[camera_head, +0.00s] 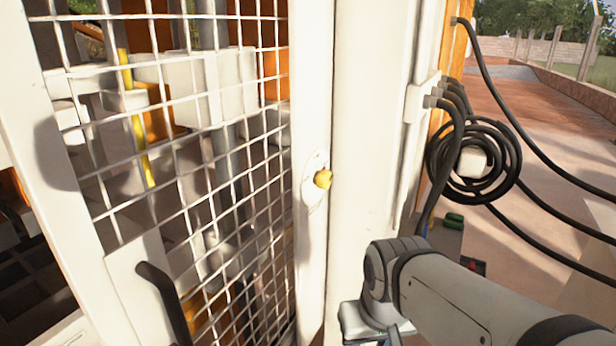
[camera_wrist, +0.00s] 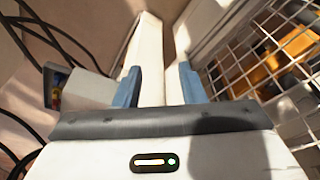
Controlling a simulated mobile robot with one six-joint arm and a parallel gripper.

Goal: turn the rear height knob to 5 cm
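White frame posts show beyond the fingers. In the head view my arm is at the lower right, below and right of the yellow knob, with the gripper end mostly out of sight.
A white-framed wire mesh door (camera_head: 190,130) with a black handle (camera_head: 165,300) stands at the left. Machine parts and a yellow rod (camera_head: 137,120) are behind it. Coiled black cable (camera_head: 500,165) hangs at the right. A grey box (camera_wrist: 75,88) is left of my fingers.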

